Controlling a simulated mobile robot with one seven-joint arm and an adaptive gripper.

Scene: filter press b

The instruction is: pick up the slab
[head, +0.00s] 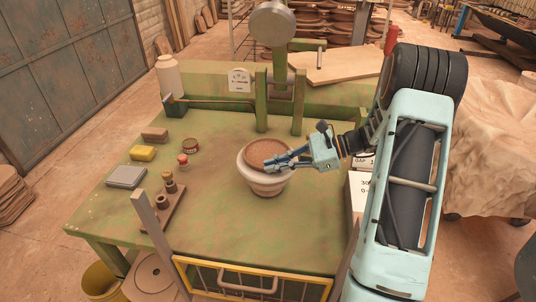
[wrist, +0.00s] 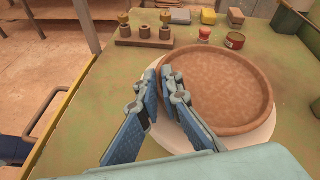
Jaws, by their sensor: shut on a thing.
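A round brown clay slab (head: 266,151) with a raised rim sits at the mouth of a pale round pot (head: 265,186) on the green bench. In the wrist view the slab (wrist: 220,90) fills the right half, with the pale pot (wrist: 262,135) showing below its edge. My gripper (head: 270,163) reaches in from the right to the near side of the slab. In the wrist view my gripper (wrist: 166,76) has its two fingers close together at the slab's left rim, shut on it. The fingers partly hide the gripped edge. I cannot tell whether the slab is lifted.
The green bench (head: 215,222) has free room around the pot. A press post (head: 279,75) stands behind. On the left are a wooden rack (head: 165,210), a grey block (head: 126,177), a yellow sponge (head: 142,153) and a small tin (head: 191,145). A yellow-framed rail (head: 250,280) is in front.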

